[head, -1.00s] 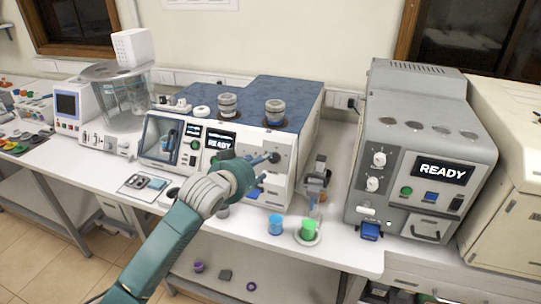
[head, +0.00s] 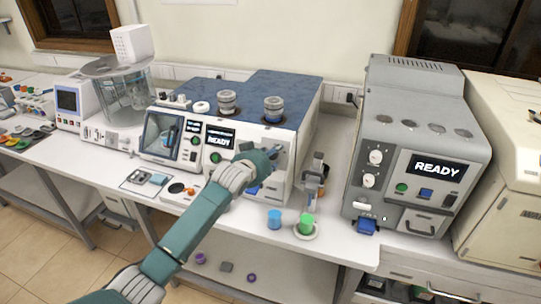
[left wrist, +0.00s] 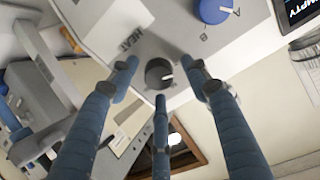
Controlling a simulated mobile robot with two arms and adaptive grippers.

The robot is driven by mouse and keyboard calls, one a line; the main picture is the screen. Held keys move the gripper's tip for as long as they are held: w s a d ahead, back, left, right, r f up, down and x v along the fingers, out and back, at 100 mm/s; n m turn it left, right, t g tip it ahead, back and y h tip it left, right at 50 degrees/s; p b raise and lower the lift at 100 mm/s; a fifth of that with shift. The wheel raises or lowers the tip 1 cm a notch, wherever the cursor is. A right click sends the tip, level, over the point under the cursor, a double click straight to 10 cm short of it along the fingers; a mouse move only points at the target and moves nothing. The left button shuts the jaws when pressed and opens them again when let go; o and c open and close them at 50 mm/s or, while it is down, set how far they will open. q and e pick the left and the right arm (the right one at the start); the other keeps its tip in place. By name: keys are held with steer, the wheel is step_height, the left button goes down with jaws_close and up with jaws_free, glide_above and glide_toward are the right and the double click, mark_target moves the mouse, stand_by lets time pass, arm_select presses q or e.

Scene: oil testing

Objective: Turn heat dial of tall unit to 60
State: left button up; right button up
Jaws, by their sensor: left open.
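The tall unit (head: 300,110) is the raised right part of a white machine with a dark blue top. In the left wrist view a small dark dial (left wrist: 155,75) with a pale pointer mark sits on its white front, beside the printed word HEAT. My left gripper (left wrist: 163,78) is open, with its three blue fingers spread around the dial; I cannot tell whether they touch it. In the head view my left gripper (head: 273,157) is at the unit's front and hides the dial. My right gripper is not in view.
A blue knob (left wrist: 213,9) marked A and B sits near the dial. In the head view a blue cup (head: 274,219) and a green cup (head: 307,222) stand in front of the machine. A grey machine (head: 418,150) with a READY screen stands to the right.

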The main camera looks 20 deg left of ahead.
arm_select(q)
steer(key=shift+c, duration=1.1)
steer(key=c, duration=0.9)
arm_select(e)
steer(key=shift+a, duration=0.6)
arm_select(q)
steer(key=shift+r, duration=0.1)
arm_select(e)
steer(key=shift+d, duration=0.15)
arm_select(q)
steer(key=shift+m, duration=1)
steer(key=m, duration=0.3)
steer(key=shift+r+m, duration=0.15)
steer(key=shift+m, duration=0.15)
steer(key=m, duration=0.5)
steer(key=shift+w+r+g, duration=0.1)
steer(key=shift+g, duration=0.2)
steer(key=shift+d+m, duration=0.1)
steer(key=shift+m, duration=1.4)
